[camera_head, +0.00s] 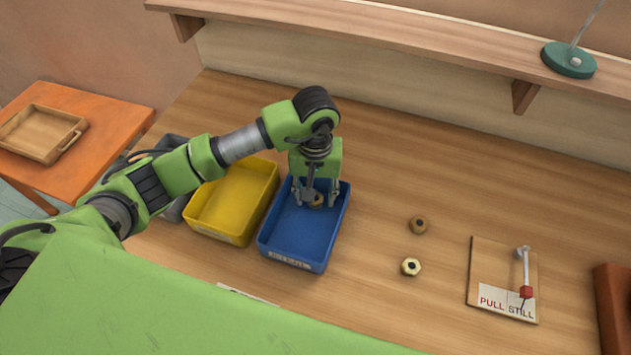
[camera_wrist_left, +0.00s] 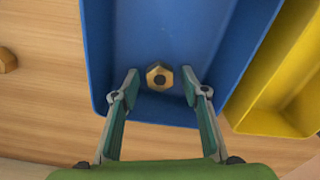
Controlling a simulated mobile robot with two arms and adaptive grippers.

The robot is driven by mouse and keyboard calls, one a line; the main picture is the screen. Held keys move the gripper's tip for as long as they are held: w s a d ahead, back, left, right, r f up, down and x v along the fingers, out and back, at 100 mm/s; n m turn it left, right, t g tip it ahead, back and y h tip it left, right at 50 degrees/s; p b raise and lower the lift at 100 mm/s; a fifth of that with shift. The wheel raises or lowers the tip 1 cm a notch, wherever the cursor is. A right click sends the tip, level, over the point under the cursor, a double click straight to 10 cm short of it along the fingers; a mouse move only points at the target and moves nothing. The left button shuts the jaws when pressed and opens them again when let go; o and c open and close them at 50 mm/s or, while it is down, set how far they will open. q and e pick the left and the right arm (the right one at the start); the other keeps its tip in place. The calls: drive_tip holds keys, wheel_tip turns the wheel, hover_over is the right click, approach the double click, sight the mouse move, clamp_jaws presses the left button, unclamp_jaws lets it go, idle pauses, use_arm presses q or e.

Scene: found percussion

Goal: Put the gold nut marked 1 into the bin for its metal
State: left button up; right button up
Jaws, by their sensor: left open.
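A gold-brown hex nut (camera_head: 317,201) with a dark centre lies in the blue bin (camera_head: 290,263), near its far end. It also shows in the left wrist view (camera_wrist_left: 159,77), on the blue floor just beyond my fingertips. My left gripper (camera_head: 314,193) is open and reaches down into the blue bin, one finger on each side of the nut. In the left wrist view the fingers (camera_wrist_left: 159,92) are spread apart with nothing held between them. I cannot read a mark on the nut. The blue bin's front label is too small to read. My right gripper is out of view.
A yellow bin (camera_head: 221,236) stands left of the blue one, with a grey bin partly hidden behind my arm. A brownish nut (camera_head: 418,225) and a paler gold nut (camera_head: 410,266) lie on the table. A lever board (camera_head: 480,265) stands farther right.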

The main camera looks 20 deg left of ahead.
sight(316, 198)
use_arm(q)
wheel_tip(316, 198, up, 12)
drive_tip(key=b, duration=0.4)
drive_tip(key=shift+r, duration=0.1)
idle(0.3)
